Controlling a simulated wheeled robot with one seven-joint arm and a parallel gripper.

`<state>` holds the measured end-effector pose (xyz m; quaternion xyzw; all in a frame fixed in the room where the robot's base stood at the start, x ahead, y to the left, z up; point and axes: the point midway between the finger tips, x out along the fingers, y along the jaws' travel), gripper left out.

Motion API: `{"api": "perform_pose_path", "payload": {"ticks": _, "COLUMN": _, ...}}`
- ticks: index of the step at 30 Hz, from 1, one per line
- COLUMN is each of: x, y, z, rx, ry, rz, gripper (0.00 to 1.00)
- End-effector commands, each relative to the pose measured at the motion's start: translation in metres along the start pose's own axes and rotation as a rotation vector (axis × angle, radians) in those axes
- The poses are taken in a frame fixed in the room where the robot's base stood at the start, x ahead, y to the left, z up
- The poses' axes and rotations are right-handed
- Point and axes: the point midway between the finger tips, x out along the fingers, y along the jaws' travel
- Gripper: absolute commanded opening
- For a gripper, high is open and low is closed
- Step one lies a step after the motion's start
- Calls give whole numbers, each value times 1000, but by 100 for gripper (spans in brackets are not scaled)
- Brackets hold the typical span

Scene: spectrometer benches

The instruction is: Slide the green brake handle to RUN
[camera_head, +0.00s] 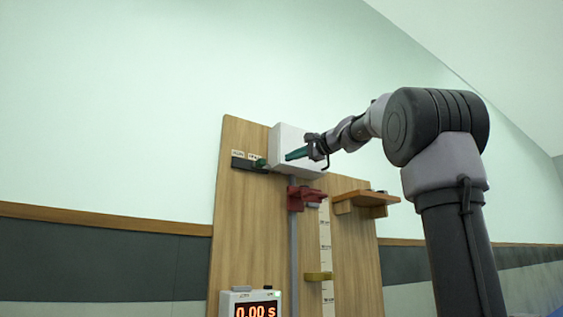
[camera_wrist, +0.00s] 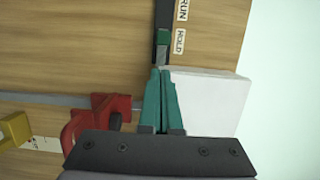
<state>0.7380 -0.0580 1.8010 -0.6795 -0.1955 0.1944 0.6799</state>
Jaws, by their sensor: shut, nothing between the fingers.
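The green brake handle (camera_head: 261,163) sits on a short black track at the top of the wooden board. In the wrist view the handle (camera_wrist: 163,38) is a small green block on the dark track (camera_wrist: 166,10), beside the HOLD label (camera_wrist: 179,42). The RUN label (camera_wrist: 183,10) is further along the track. My gripper (camera_head: 288,156) has teal fingers and is in front of the white box, right of the handle. In the wrist view my gripper (camera_wrist: 160,70) is shut and empty, its tips a little short of the handle. Whether they touch the track's end, I cannot tell.
A white box (camera_head: 285,140) stands beside the track, close to my fingers. Below are a red clamp (camera_head: 303,197) on a grey rail, a wooden shelf (camera_head: 366,199), a yellow bracket (camera_head: 318,276) and a timer (camera_head: 250,302) reading 0.00 s. The space left of the board is free.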

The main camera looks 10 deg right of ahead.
Motion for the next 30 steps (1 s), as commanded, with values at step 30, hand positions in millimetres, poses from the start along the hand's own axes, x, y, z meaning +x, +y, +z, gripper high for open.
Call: {"api": "perform_pose_path", "payload": {"ticks": 30, "x": 93, "y": 1, "z": 1, "rx": 0, "ry": -1, "rz": 1, "gripper": 0}}
